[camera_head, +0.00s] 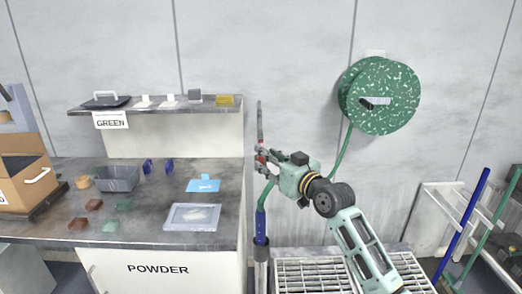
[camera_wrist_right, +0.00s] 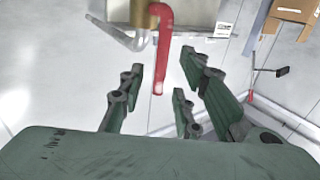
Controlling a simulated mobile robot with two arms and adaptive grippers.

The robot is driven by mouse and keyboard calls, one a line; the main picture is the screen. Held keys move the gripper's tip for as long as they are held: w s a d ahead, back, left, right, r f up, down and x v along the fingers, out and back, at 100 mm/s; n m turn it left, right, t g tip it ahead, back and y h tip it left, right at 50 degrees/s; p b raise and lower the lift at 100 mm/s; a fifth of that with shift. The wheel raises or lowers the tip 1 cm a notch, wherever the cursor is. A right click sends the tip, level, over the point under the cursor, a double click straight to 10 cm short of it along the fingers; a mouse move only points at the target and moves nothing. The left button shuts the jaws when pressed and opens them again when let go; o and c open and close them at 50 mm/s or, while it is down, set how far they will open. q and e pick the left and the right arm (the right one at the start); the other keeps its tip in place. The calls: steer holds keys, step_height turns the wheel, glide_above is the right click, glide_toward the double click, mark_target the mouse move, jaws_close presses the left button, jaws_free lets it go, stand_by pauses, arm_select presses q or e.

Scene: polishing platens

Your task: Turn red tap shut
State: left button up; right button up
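The red tap (camera_wrist_right: 165,45) shows in the right wrist view as a long bent red lever joined to a brass-coloured fitting (camera_wrist_right: 143,14) at the top. My right gripper (camera_wrist_right: 160,72) is open, with its green fingers spread to either side of the lever's free end. I cannot tell whether any finger touches it. In the head view my right gripper (camera_head: 264,160) is beside a thin upright red and grey piece (camera_head: 260,122), just right of the bench. The gripper and small size hide much of the tap there. My left gripper is not in view.
A blue-sleeved pipe (camera_head: 260,227) stands below the gripper. A green speckled hose reel (camera_head: 380,97) hangs on the wall. The bench (camera_head: 140,240) to the left carries a tray, blocks and a carton (camera_head: 27,172). A metal grating (camera_head: 310,275) lies at the front.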

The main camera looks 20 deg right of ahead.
steer(key=shift+p+x, duration=0.3)
steer(key=shift+x, duration=1.8)
jaws_close()
